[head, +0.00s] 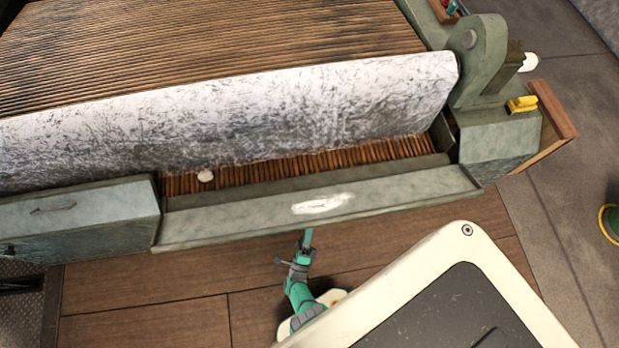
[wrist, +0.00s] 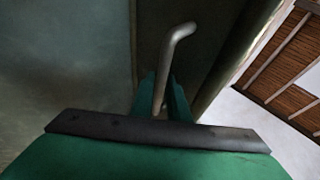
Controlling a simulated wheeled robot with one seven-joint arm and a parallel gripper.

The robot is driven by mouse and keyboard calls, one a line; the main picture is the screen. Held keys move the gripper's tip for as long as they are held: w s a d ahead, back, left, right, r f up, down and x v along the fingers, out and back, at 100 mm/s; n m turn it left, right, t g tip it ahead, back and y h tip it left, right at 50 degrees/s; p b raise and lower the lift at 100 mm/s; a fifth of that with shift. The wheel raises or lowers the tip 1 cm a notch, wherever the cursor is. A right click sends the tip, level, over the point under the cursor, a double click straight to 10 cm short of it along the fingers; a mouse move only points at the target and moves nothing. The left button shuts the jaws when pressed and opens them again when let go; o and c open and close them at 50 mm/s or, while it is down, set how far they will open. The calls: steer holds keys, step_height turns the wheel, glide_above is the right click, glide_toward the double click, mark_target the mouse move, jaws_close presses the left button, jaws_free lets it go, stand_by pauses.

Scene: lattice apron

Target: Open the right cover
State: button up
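The right cover (head: 400,196) is a long grey-green panel on the machine's front, with a white worn patch. It is swung down and outward, and a strip of wooden slats (head: 330,161) shows behind it. My gripper (head: 305,240) is at the cover's outer edge, below the white patch. In the wrist view, the green fingers (wrist: 163,98) stand close on both sides of a bent metal handle (wrist: 178,38) and look shut on it. The handle is hidden in the head view.
The left cover (head: 110,205), with its own handle, is shut beside the right cover. A white speckled sheet (head: 260,110) stands above the slats, with a small white lump (head: 205,176) below it. A yellow block (head: 522,104) sits at the right end.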

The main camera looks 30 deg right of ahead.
steer(key=shift+w+a+r, duration=0.1)
steer(key=shift+w, duration=0.05)
steer(key=shift+s+a+f, duration=0.25)
steer(key=shift+a, duration=0.1)
steer(key=s+a, duration=0.8)
steer(key=shift+s+a, duration=0.4)
steer(key=shift+w+f, duration=0.15)
steer(key=shift+w, duration=0.05)
steer(key=shift+a, duration=0.1)
